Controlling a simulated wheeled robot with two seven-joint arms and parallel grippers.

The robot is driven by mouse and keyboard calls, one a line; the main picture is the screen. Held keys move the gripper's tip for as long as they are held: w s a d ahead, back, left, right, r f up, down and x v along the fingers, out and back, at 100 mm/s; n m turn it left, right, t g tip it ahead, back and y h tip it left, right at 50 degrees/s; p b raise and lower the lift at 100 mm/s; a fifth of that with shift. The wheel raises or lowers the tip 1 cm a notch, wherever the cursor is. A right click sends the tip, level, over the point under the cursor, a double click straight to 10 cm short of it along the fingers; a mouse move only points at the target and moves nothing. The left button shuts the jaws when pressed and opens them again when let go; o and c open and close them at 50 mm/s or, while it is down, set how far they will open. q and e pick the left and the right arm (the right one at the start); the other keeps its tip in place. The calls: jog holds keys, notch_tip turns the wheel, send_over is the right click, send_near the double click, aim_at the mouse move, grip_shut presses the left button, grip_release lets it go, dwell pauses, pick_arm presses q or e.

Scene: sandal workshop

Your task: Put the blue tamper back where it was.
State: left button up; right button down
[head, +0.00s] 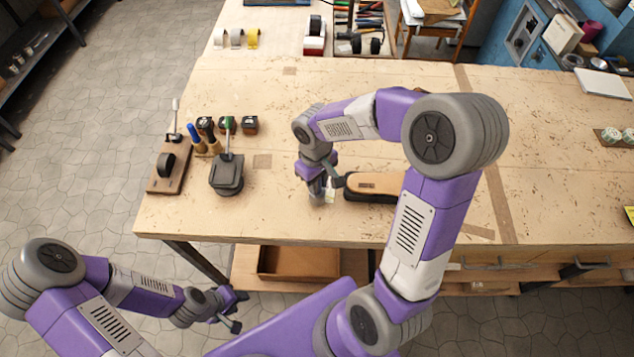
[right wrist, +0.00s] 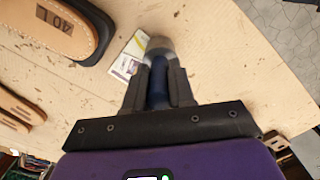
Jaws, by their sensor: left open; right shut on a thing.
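The blue tamper's dark blue handle (right wrist: 157,82) is between the fingers of my right gripper (right wrist: 158,92) in the right wrist view. Its grey round head (right wrist: 160,47) points away from the gripper, beside a small white and yellow card (right wrist: 130,55). In the head view my right gripper (head: 321,188) is low over the bench, just left of a tan-topped sandal (head: 375,184); the arm mostly hides the tamper. I cannot tell whether the head touches the bench. My left gripper (head: 236,311) is open and empty, in front of the bench edge.
At the bench's left are a wooden board (head: 182,180) with a black roll, a dark block (head: 227,175) with a green-topped lever, blue and yellow-handled tools (head: 194,137) and small dark pots (head: 250,124). Bench surface (head: 270,205) between block and right gripper is clear.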

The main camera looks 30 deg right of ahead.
jog(key=shift+w+f, duration=0.1)
jog(key=shift+f, duration=0.15)
jog(key=shift+f, duration=0.15)
jog(key=c, duration=1)
grip_release()
jog(key=shift+o, duration=0.2)
